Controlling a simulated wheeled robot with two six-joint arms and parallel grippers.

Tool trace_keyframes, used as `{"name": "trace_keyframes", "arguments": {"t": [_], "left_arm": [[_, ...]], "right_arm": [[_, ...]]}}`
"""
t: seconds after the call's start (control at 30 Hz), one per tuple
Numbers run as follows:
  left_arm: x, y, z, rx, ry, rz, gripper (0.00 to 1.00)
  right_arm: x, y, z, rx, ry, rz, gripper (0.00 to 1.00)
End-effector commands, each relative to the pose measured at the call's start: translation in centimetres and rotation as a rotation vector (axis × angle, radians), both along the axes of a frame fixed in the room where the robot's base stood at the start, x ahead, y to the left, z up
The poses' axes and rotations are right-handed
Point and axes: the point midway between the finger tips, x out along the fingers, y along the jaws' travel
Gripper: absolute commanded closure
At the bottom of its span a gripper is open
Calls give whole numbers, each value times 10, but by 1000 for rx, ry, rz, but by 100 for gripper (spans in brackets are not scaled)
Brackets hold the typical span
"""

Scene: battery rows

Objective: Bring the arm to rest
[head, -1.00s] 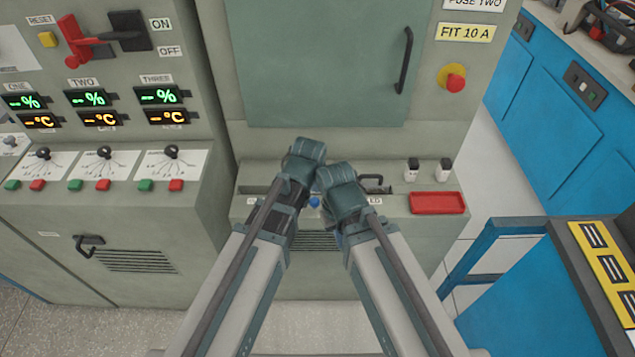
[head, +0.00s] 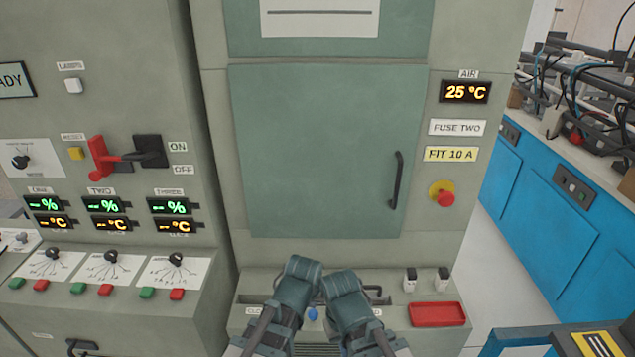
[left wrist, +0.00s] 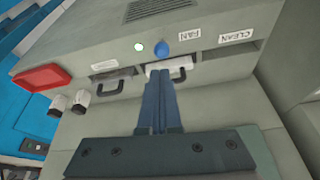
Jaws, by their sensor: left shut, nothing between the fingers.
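My left arm (head: 290,295) comes up from the bottom of the head view, with its dark teal wrist in front of the cabinet's lower ledge. My left gripper (left wrist: 159,88) shows in the left wrist view. Its two dark blue fingers are shut together with nothing between them, in front of the panel with a blue knob (left wrist: 162,48). My right arm (head: 347,297) stands close beside the left one in the head view. Its wrist shows, but its fingertips are hidden, so its jaw state is unclear.
The cabinet door (head: 320,150) is shut behind the arms. A red tray (head: 437,314) and two small black-and-white fuses (head: 411,279) sit on the ledge at right. A red lever switch (head: 105,157) is at left. A blue workbench (head: 530,220) stands right.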

Motion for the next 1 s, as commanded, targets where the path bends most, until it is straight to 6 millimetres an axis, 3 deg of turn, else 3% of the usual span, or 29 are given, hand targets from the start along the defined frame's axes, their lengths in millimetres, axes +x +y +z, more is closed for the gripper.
{"name": "trace_keyframes", "arguments": {"t": [0.4,0.7,0.77,1.0], "left_arm": [[-34,98,-12,27,190,106,100],[-60,142,-15,18,296,152,100],[-65,149,-15,15,313,158,100],[-76,114,-15,56,337,72,100]], "right_arm": [[0,0,0,0,0,0,100],[0,0,0,0,0,0,100],[0,0,0,0,0,0,100],[0,0,0,0,0,0,100]]}}
